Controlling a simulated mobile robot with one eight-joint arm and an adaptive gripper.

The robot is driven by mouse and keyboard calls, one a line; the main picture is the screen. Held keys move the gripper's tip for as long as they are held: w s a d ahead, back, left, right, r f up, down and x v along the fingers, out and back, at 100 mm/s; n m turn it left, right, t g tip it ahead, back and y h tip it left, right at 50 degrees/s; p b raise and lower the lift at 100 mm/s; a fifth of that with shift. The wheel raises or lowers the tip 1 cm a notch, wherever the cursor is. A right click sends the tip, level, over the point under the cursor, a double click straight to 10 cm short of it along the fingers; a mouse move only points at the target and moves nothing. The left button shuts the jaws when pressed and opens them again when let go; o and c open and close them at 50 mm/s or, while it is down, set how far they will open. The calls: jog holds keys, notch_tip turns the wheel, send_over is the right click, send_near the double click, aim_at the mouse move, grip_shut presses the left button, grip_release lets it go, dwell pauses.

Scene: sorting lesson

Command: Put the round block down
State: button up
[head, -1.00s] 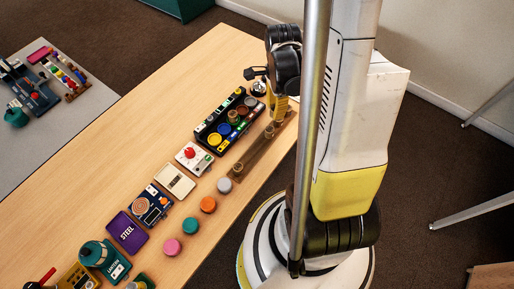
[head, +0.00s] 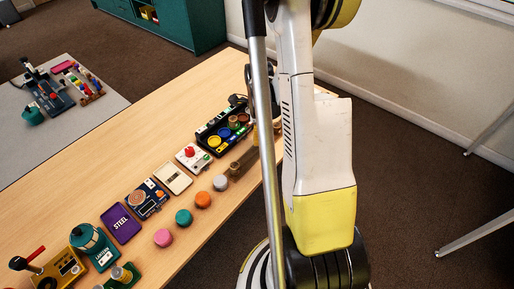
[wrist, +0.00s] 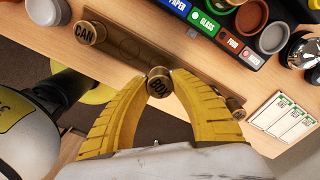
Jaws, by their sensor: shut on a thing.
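A round brass block (wrist: 158,82) marked BOX sits between the yellow fingertips of my gripper (wrist: 159,89) in the wrist view. The gripper is shut on it, with its label facing the camera. The block overlaps the near edge of a brown wooden board (wrist: 126,45); I cannot tell whether it touches the board. A similar brass block (wrist: 88,33) marked CAN stands at the board's left end, and another brass piece (wrist: 235,108) is at the right end. In the head view the board (head: 247,158) shows partly, and my arm and a pole hide most of the gripper.
A black tray (wrist: 225,47) with PAPER, GLASS and FOOD labels and coloured cups lies beyond the board. White cards (wrist: 281,122) lie to the right. In the head view a grey puck (head: 220,183), an orange puck (head: 203,200) and other items line the table (head: 75,178).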

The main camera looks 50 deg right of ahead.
aim_at(257, 151)
jog(key=shift+w+a+f, duration=0.15)
jog(key=shift+w+f, duration=0.05)
jog(key=shift+f, duration=0.05)
jog(key=shift+s+f+b, duration=0.1)
jog(key=shift+f+b, duration=0.95)
jog(key=shift+f, duration=0.8)
jog(key=shift+f, duration=0.25)
jog(key=o, duration=0.8)
jog(key=shift+r, duration=0.1)
jog(key=shift+o, duration=0.2)
jog(key=shift+r, duration=0.1)
